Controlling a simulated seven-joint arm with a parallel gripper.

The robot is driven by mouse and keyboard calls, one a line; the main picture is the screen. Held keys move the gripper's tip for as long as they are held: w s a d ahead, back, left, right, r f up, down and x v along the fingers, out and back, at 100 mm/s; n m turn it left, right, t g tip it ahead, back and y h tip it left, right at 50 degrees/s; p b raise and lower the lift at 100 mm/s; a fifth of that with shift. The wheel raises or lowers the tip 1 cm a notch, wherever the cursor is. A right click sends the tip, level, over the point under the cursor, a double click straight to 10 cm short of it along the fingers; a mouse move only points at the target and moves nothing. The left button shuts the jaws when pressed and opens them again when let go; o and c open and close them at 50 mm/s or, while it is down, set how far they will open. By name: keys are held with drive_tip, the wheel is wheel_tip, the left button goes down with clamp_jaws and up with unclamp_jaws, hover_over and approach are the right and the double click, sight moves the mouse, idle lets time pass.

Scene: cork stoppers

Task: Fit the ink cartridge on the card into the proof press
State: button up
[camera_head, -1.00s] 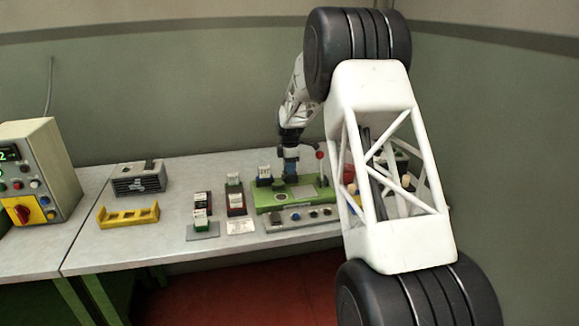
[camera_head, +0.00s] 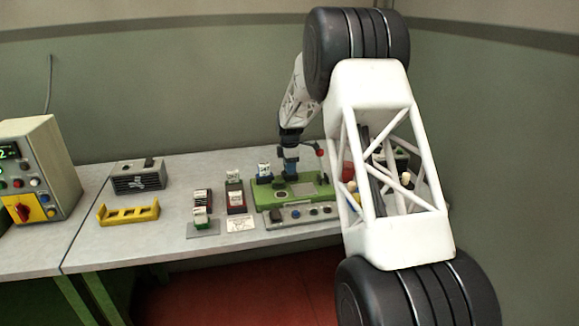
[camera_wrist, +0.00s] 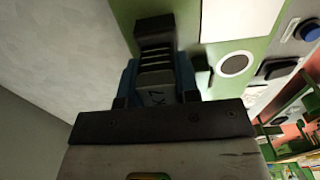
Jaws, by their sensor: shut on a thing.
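My gripper (camera_head: 290,170) is low over the green proof press (camera_head: 272,206). In the wrist view, its blue fingers (camera_wrist: 157,85) are shut on a dark grey ribbed cartridge (camera_wrist: 154,72) marked with what looks like "K7". The cartridge's far end lies over or against the green press body; I cannot tell whether it is seated. The white card (camera_head: 240,225) lies on the table, left of the press, with no cartridge visible on it. In the head view, the held cartridge is too small to make out.
A yellow rack (camera_head: 128,213) and grey box (camera_head: 139,182) are farther left.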

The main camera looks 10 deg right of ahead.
drive_tip(key=o, duration=1)
drive_tip(key=shift+r, duration=0.1)
drive_tip(key=shift+r, duration=3.8)
drive_tip(key=shift+s+r, duration=0.1)
